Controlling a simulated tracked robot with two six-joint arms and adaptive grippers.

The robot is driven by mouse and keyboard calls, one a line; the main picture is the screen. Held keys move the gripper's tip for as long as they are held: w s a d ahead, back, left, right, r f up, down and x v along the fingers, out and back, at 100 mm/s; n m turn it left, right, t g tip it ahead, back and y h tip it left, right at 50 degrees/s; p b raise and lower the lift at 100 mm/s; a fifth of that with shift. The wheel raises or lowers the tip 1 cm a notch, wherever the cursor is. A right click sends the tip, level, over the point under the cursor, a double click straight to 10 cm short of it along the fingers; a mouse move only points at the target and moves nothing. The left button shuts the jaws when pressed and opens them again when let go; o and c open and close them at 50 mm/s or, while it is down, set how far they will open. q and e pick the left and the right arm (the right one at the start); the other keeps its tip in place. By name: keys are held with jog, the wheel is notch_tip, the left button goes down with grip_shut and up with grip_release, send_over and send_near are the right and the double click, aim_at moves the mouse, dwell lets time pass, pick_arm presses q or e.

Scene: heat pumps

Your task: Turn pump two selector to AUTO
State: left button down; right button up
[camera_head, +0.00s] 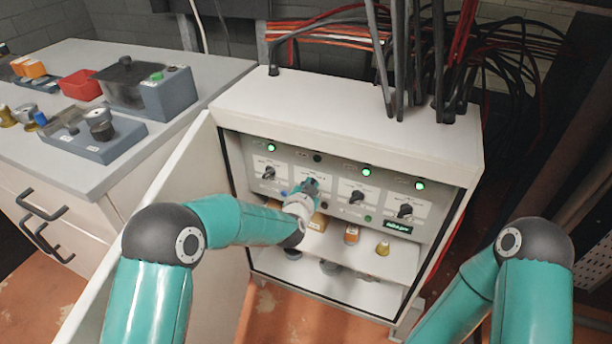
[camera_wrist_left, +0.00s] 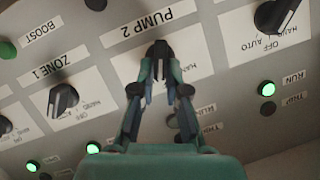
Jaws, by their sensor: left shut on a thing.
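The control panel (camera_head: 336,190) is inside the open cabinet, with a row of black selectors. In the wrist view, the PUMP 2 label (camera_wrist_left: 150,22) appears upside down just beyond my left gripper (camera_wrist_left: 160,52). My left gripper (camera_head: 311,184) is at the second selector from the left in the head view and is shut on the pump two selector (camera_wrist_left: 160,46). The fingers cover most of the knob, so I cannot tell its pointer's position. The pump two lamp (camera_head: 317,157) looks dark. My right gripper is out of view.
Neighbouring selectors are pump one (camera_wrist_left: 277,14) and zone 1 (camera_wrist_left: 62,99). Green lamps (camera_head: 366,171) glow on the panel. The cabinet door (camera_head: 165,205) stands open at left. Small parts sit on a shelf (camera_head: 345,248) below the panel. A bench (camera_head: 190,65) stands at left.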

pick_arm(q)
jog(key=shift+s+d+f+m+t+y+p, duration=0.15)
jog(key=shift+m+t+y+p, duration=0.2)
jog(key=shift+m, duration=0.4)
jog(key=shift+w+f+m+t+y+p, duration=0.15)
jog(key=shift+m+t+y+p, duration=0.2)
jog(key=shift+m, duration=0.4)
jog(key=shift+s, duration=0.1)
jog(key=c, duration=1.2)
grip_release()
jog(key=shift+d, duration=0.1)
jog(key=v, duration=1.2)
jog(key=shift+d, duration=0.1)
